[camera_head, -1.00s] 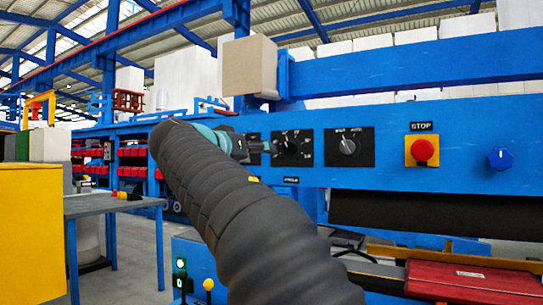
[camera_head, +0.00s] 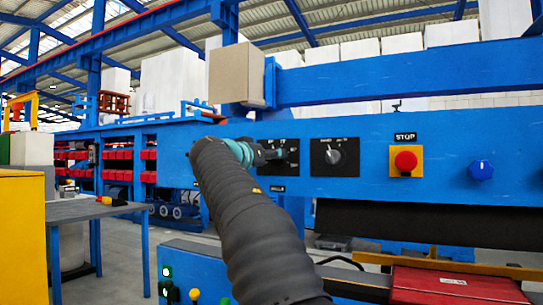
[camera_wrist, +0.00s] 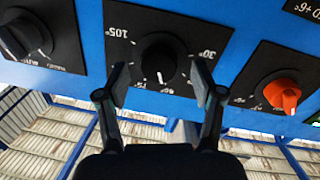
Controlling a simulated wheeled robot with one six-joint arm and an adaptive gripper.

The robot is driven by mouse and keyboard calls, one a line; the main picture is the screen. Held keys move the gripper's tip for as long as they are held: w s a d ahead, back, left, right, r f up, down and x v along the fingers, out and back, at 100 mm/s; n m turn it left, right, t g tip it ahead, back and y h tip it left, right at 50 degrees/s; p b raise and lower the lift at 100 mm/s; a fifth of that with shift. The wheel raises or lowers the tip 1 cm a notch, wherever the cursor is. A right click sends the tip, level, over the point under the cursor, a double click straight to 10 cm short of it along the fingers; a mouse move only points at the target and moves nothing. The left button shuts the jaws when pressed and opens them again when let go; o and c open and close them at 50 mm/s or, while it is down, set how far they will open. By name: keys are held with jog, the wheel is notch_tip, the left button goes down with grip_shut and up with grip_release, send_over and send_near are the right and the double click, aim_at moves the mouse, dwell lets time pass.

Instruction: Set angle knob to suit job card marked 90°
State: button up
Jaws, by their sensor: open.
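The angle knob (camera_wrist: 158,58) is black and round on a black plate with white degree marks, 105° and 30° among them. Its white pointer points down in the wrist view, towards small marks I cannot read surely. My gripper (camera_wrist: 160,88) is open; its fingers stand on either side of the knob's lower part in the picture, with gaps, apparently not gripping it. In the head view, my gripper (camera_head: 280,155) covers part of the angle knob plate (camera_head: 292,144). I cannot make out a job card marked 90°.
A black selector knob (camera_wrist: 18,36) and an orange knob (camera_wrist: 282,96) flank the angle knob. The head view shows a selector (camera_head: 333,157), red stop button (camera_head: 405,161) and blue knob (camera_head: 481,171) to the right. A grey table (camera_head: 95,209) stands left.

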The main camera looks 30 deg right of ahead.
jog(key=shift+w+d, duration=0.35)
jog(key=shift+d, duration=0.15)
jog(key=c, duration=1.1)
jog(key=shift+c, duration=0.2)
jog(key=shift+m, duration=0.3)
jog(key=m+b, duration=0.2)
jog(key=m, duration=0.6)
jog(key=m+y+b, duration=0.1)
jog(key=m+b, duration=0.2)
jog(key=m, duration=0.4)
jog(key=shift+s+r+m+t+y+b, duration=0.1)
jog(key=shift+r+m+t+y+b, duration=0.05)
jog(key=shift+m+t+y+b, duration=0.2)
jog(key=shift+m, duration=0.35)
